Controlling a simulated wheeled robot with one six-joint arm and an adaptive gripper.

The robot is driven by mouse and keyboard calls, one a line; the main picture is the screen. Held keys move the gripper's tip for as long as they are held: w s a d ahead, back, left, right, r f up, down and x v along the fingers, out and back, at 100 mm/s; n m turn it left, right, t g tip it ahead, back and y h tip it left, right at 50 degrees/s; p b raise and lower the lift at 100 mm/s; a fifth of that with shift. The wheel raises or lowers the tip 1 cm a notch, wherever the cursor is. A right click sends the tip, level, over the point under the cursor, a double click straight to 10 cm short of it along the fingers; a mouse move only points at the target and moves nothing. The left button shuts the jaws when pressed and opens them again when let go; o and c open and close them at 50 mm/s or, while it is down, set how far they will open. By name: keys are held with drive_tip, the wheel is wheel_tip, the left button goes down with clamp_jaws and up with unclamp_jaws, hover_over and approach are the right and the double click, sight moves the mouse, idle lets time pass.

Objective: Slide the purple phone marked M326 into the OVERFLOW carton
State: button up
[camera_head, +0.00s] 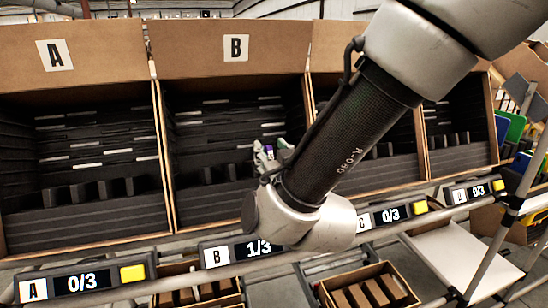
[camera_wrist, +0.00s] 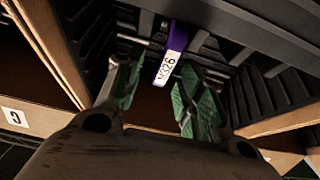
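The purple phone (camera_head: 259,149) shows as a small sliver at the front of carton B (camera_head: 225,55). In the wrist view the phone (camera_wrist: 179,45) has a white label reading M326 and sits among the black slot dividers. My gripper (camera_wrist: 160,80) is open, with green finger pads on either side of the phone's near end. A gap shows between the left finger and the phone; whether the right finger touches it I cannot tell. In the head view my gripper (camera_head: 272,158) is mostly hidden behind my wrist. No carton marked OVERFLOW is readable in these views.
Carton A (camera_head: 70,50) stands left of carton B; two more cartons stand right, partly behind my arm. Below runs a rail with displays: A (camera_head: 82,282) 0/3, B (camera_head: 258,250) 1/3, C (camera_head: 391,214) 0/3. A small box (camera_head: 328,296) sits underneath.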

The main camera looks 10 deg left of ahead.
drive_tip(key=x, duration=0.5)
drive_tip(key=shift+w+a, duration=0.1)
drive_tip(key=shift+w, duration=0.05)
clamp_jaws()
drive_tip(key=shift+r, duration=0.1)
